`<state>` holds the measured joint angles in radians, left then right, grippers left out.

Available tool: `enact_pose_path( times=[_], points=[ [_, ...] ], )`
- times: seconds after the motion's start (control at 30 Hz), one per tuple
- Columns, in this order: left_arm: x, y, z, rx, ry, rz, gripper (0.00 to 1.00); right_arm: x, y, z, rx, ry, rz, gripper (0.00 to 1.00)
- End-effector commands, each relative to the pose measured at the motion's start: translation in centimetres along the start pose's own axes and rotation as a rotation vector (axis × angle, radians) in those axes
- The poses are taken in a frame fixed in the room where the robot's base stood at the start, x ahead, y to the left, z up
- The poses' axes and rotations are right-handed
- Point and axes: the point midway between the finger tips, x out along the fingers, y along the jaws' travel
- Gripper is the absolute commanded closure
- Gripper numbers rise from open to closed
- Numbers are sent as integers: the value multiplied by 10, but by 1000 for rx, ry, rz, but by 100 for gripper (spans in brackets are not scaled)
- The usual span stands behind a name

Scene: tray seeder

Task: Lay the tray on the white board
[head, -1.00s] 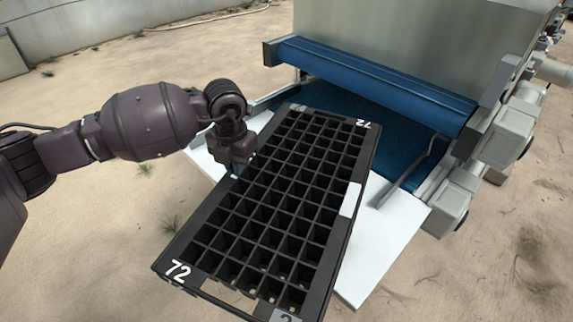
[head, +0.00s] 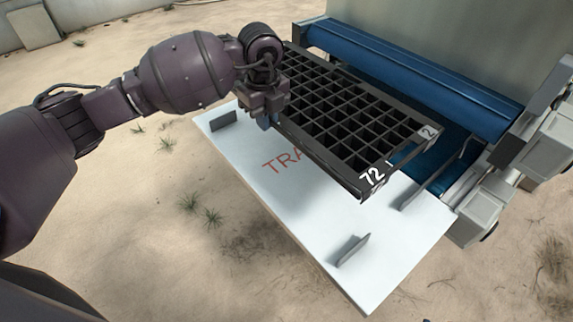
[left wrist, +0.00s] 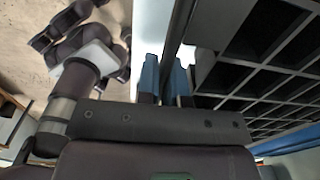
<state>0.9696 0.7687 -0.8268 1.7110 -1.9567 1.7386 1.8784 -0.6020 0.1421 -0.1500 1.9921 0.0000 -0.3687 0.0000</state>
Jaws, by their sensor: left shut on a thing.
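The black seedling tray (head: 350,165), with many square cells and "72" on its corner, is held above the far part of the white board (head: 300,215). My left gripper (head: 268,118) is shut on the tray's near left rim. In the left wrist view, the blue fingertips (left wrist: 166,80) pinch the rim, and the tray's cells (left wrist: 262,50) spread to the right. The tray appears raised off the board, its shadow falling on the white surface. Red lettering on the board is partly hidden behind the tray. My right gripper does not show in the head view.
The seeder's blue belt and roller (head: 400,65) lie just beyond the tray. Grey upright guides stand on the board, one at the left (head: 222,121) and one at the front (head: 352,250). The board's front left area is clear; sandy ground surrounds it.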

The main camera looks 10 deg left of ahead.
Motion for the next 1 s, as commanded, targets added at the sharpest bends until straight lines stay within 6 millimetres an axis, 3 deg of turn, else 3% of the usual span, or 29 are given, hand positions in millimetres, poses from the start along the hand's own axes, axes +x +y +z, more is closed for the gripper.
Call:
enact_pose_path(
  times=[0.1,0.5,0.83,1.0],
  points=[
    [30,1,0,-1,4,5,100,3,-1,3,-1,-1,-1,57],
    [110,2,-1,2,4,2,100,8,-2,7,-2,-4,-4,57],
    [132,2,0,3,2,1,100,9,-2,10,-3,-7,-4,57],
    [158,3,-1,2,3,4,100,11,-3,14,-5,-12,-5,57]
  ],
)
